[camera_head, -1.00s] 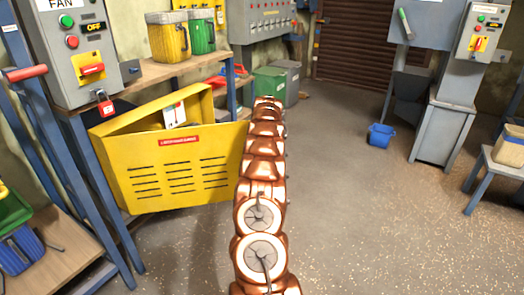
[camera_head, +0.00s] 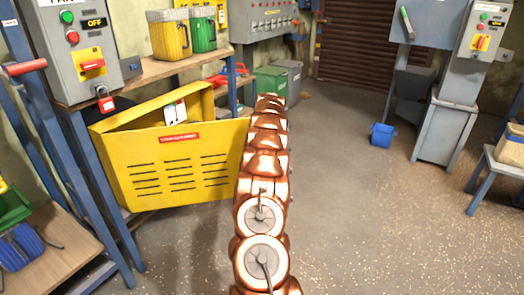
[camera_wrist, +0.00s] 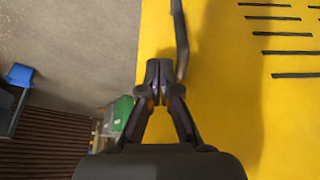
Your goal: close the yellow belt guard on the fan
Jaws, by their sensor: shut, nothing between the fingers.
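The yellow belt guard (camera_head: 190,185) stands open at an angle below the fan's control box (camera_head: 85,45). A gap shows behind its slotted front panel, and a red label is near its top edge. My arm covers the guard's right edge in the head view, and my gripper is hidden there. In the wrist view my gripper (camera_wrist: 160,68) is shut and empty in front of the guard's yellow face (camera_wrist: 225,85), near its edge. A dark bar-like handle (camera_wrist: 181,40) on the guard is right beside the fingertips; I cannot tell whether they touch.
A wooden shelf (camera_head: 150,73) holds a yellow and a green container (camera_head: 202,30). A blue-framed bench (camera_head: 50,245) is at the lower left. The floor between is clear.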

